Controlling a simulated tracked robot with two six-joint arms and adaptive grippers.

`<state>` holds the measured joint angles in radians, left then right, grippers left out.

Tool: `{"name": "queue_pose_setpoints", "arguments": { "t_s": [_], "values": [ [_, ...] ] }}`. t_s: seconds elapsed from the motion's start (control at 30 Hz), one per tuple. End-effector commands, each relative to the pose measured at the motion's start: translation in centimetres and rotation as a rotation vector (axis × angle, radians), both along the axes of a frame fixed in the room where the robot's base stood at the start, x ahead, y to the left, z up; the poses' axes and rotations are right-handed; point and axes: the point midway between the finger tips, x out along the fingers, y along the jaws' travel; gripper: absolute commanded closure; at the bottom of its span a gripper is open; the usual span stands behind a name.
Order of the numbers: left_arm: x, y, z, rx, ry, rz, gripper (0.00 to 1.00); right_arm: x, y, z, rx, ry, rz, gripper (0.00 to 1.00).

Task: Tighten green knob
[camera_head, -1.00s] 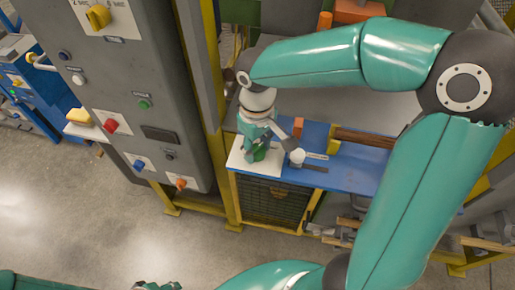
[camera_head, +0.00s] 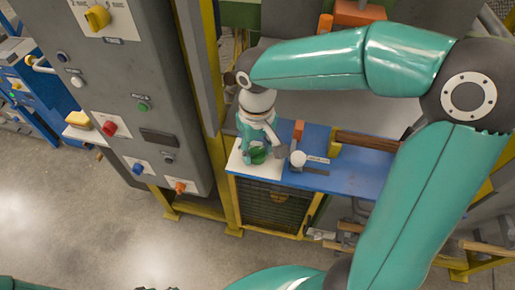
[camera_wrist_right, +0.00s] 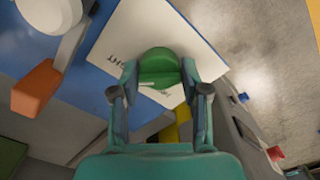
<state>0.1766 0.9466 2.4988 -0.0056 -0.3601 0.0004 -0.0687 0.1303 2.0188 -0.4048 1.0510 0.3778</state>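The green knob (camera_head: 258,156) is on a white plate (camera_head: 238,167) at the left end of the blue table. My right gripper (camera_head: 261,151) reaches down over it from above. In the right wrist view the knob (camera_wrist_right: 159,64) sits between the two fingertips of my right gripper (camera_wrist_right: 159,72). The fingers lie close against both of its sides and look shut on it. Part of the lettering on the plate shows beside the knob; the fingers hide the rest. My left gripper is not clearly in view; only a sliver of arm shows at the bottom edge.
A white round knob (camera_head: 298,158) stands just right of the plate, close to my right gripper. A grey control cabinet (camera_head: 150,95) with coloured knobs and a yellow post (camera_head: 222,150) stand at the left.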

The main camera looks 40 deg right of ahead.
Motion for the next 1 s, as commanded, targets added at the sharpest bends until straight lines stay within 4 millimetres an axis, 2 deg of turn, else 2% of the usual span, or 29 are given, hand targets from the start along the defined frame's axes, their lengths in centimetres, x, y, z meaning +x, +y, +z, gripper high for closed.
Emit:
{"name": "queue_pose_setpoints", "arguments": {
  "t_s": [0.03,0.1,0.4,0.57,0.67,1.0],
  "values": [
    [0.0,0.0,0.0,0.0,0.0,0.0,0.6,0.0,0.0,0.0,0.0,0.0,0.0,0.43],
    [0.0,0.0,0.0,0.0,0.0,0.0,0.6,0.0,0.0,0.0,0.0,0.0,0.001,0.32],
    [0.0,0.0,0.0,0.0,0.0,0.0,0.6,-0.1,0.0,0.0,-0.001,0.002,0.002,0.32],
    [0.0,0.0,0.1,0.0,0.0,0.0,0.6,0.0,0.0,0.9,-0.001,0.001,0.003,0.32],
    [0.0,0.0,0.1,0.0,0.0,0.0,0.6,0.0,0.0,2.3,0.0,-0.002,0.002,0.32],
    [0.0,0.0,0.0,0.0,0.0,0.0,0.6,0.0,0.0,8.9,0.001,-0.002,0.002,0.32]
  ]
}}
